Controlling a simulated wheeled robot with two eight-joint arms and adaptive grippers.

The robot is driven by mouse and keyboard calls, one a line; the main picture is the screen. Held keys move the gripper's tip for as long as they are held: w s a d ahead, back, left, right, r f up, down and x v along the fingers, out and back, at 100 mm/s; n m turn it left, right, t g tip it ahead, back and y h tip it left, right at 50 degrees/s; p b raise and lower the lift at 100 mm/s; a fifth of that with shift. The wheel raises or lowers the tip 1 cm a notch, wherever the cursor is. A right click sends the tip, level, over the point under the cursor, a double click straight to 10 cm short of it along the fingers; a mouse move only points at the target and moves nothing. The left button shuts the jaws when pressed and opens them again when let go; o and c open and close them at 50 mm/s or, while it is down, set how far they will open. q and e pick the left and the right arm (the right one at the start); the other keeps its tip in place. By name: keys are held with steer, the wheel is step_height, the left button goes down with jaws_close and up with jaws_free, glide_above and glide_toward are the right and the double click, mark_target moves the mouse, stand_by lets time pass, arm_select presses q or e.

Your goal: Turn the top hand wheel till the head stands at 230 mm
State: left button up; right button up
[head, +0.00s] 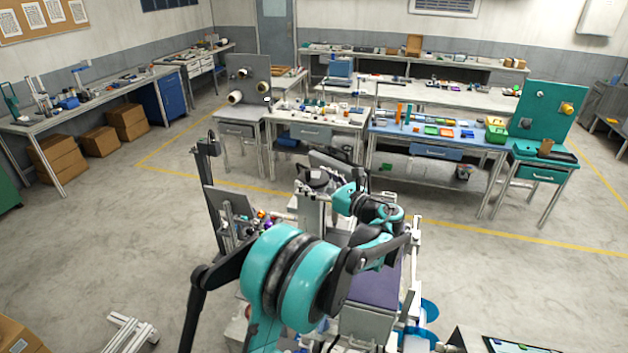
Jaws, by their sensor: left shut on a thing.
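My left arm reaches up through the middle of the head view, and its large teal joints cover much of the machine. My left gripper (325,186) is at the top of a pale upright stand (311,212), beside a dark round part (314,178) that looks like the top hand wheel. The gripper is shut on it, though the fingers are small and partly hidden. The head and any millimetre scale cannot be made out from here. My right gripper is not in view.
A tall dark post (209,185) stands left of the stand. A blue workbench (432,150) and a teal table with an upright panel (545,110) are behind. Brown boxes (128,122) sit under the left bench.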

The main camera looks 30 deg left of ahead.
arm_select(q)
steer(key=shift+m+t, duration=0.3)
steer(key=shift+t, duration=0.1)
